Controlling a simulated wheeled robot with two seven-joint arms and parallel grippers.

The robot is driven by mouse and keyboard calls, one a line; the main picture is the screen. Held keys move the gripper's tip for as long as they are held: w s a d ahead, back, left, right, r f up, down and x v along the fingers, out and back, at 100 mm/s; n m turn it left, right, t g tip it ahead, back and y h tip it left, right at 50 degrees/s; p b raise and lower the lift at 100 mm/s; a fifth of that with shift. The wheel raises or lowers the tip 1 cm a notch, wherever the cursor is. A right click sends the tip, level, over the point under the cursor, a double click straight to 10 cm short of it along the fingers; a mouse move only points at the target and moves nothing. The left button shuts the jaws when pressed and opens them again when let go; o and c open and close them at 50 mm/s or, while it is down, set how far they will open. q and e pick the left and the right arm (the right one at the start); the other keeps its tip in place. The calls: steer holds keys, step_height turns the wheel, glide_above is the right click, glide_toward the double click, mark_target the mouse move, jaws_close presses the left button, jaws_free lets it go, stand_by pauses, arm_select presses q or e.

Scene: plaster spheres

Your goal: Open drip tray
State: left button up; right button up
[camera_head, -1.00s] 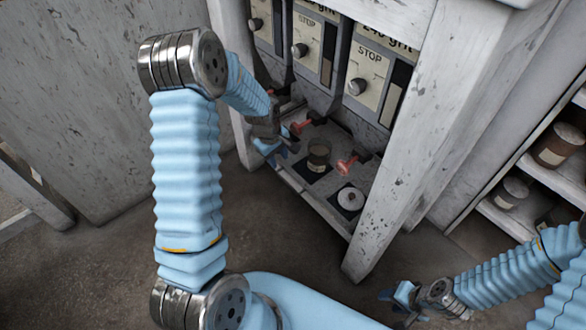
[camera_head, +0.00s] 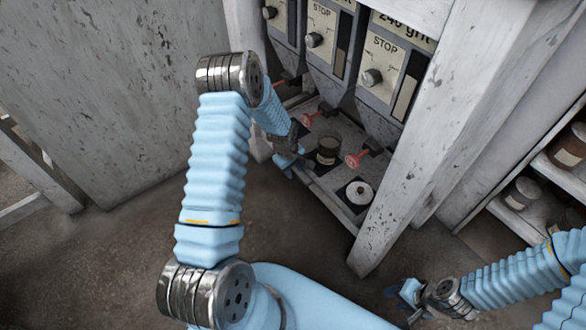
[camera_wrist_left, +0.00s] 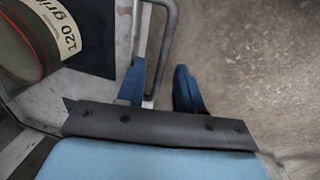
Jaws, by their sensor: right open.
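The drip tray (camera_head: 325,196) is a grey shelf low under the dispensers, with dark square patches on top. Its front edge also shows at the left of the left wrist view (camera_wrist_left: 108,88). A bent metal bar handle (camera_wrist_left: 171,38) runs along that edge. My left gripper (camera_head: 288,168) is at the tray's front left part. In the left wrist view its blue fingers (camera_wrist_left: 160,90) are spread, with the handle bar between them and close to the left finger. A gap shows between the bar and the right finger. My right gripper (camera_head: 408,294) is open and empty, low over the floor.
A dark can (camera_head: 328,148) and a white round lid-like piece (camera_head: 359,192) stand on the tray. Red valve handles (camera_head: 356,160) stick out above it. A thick grey post (camera_head: 400,185) stands at its right. Shelves with cans (camera_head: 521,193) are further right. Floor in front is clear.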

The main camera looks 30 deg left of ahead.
arm_select(q)
jaws_close()
stand_by(1.3)
